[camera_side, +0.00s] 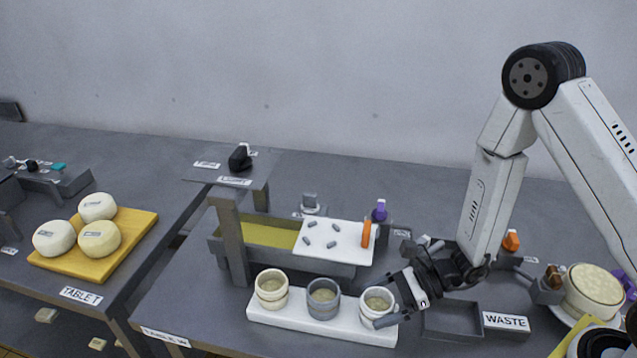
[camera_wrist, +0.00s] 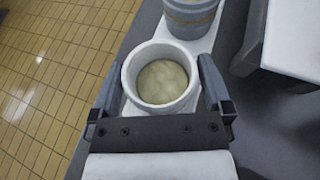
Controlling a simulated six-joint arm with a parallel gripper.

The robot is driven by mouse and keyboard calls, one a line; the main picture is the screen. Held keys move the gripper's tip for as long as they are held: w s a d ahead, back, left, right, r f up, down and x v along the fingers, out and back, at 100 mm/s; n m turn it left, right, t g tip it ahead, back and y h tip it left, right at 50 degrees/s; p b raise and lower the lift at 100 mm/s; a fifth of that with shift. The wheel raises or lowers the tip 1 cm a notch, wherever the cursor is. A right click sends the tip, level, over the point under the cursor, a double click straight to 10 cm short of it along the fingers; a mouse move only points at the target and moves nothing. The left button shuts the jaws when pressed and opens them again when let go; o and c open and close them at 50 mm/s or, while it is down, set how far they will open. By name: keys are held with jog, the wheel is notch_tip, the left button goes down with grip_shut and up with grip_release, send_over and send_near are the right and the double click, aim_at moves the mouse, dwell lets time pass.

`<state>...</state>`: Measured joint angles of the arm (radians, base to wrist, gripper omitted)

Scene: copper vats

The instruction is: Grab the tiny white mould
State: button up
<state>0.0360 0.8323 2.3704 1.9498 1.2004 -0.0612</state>
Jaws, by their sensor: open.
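The small white mould (camera_side: 376,307) stands upright at the right end of a white tray (camera_side: 340,331), filled with a pale yellowish mass. In the wrist view the mould (camera_wrist: 160,103) sits between the two fingers of my gripper (camera_wrist: 160,82). One finger is on its left and one on its right. In the side view my gripper (camera_side: 392,303) reaches in from the right at the mould's height. The jaws are open; I cannot tell whether either finger touches the wall.
A grey mould (camera_side: 323,305) stands beside the white one, and a cream mould (camera_side: 271,295) beyond it. A white board (camera_side: 345,236) with small grey pieces lies behind. A grey bin (camera_side: 452,320) by the WASTE label is close on the right. Tiled floor (camera_wrist: 50,60) shows beyond the table edge.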

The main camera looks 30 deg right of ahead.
aim_at(377, 308)
jog(key=shift+a+f, duration=0.1)
jog(key=shift+a, duration=0.05)
dwell(0.4)
jog(key=c, duration=1.1)
jog(key=shift+r, duration=5)
